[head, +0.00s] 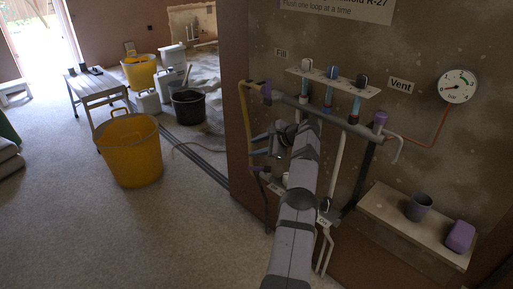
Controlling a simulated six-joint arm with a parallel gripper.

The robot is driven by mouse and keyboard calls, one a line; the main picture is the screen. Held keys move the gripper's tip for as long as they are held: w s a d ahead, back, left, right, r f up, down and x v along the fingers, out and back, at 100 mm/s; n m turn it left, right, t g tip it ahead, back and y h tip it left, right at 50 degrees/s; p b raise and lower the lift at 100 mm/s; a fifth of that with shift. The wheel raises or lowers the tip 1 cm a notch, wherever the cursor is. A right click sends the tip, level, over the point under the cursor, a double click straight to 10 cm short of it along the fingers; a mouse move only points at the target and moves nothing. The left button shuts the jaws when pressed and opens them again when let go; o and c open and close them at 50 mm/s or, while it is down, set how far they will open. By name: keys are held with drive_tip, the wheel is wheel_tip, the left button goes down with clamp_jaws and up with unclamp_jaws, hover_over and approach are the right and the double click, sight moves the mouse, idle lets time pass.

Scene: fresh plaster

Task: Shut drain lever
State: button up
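My arm reaches up from the bottom of the head view and bends left in front of the manifold (340,122). My gripper (254,145) points left near the panel's left edge, with its two bluish fingers apart and nothing seen between them. Below the fingers, a small dark purple lever (265,174) sits on the lower left pipework, apart from them; it may be the drain lever, but no drain label is readable. Its exact angle is too small to tell. My arm hides part of the lower pipes and valves.
Purple handles sit by the Fill label (281,53) and below the Vent label (401,86). A pressure gauge (458,85) is at right. A shelf (385,213) holds a grey cup (419,206) and a purple block (460,236). Yellow tub (129,150) stands on the floor.

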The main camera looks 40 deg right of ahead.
drive_tip(key=shift+f, duration=0.15)
clamp_jaws()
drive_tip(key=s+d+f+n+g+h, duration=0.1)
drive_tip(key=s+f+g+h, duration=0.1)
drive_tip(key=s+d+f+n+g+h+b, duration=0.1)
drive_tip(key=s+g+h, duration=0.1)
drive_tip(key=g, duration=0.1)
drive_tip(key=s+d+f+g+h, duration=0.2)
drive_tip(key=shift+s+f+n+h, duration=0.15)
drive_tip(key=shift+f+n+h, duration=0.15)
drive_tip(key=shift+n, duration=0.1)
wheel_tip(320, 180, up, 2)
drive_tip(key=n+h, duration=0.2)
drive_tip(key=shift+n+g+b, duration=0.3)
drive_tip(key=shift+n+b, duration=0.1)
drive_tip(key=w+a+r+n+t+h, duration=0.1)
drive_tip(key=w+a+r+n+t, duration=0.2)
drive_tip(key=w+a+n, duration=0.2)
drive_tip(key=a+n, duration=0.2)
drive_tip(key=n, duration=0.2)
drive_tip(key=shift+w+a+r+n+t+b, duration=0.2)
drive_tip(key=shift+a+n+t+b, duration=0.1)
drive_tip(key=shift+a, duration=0.1)
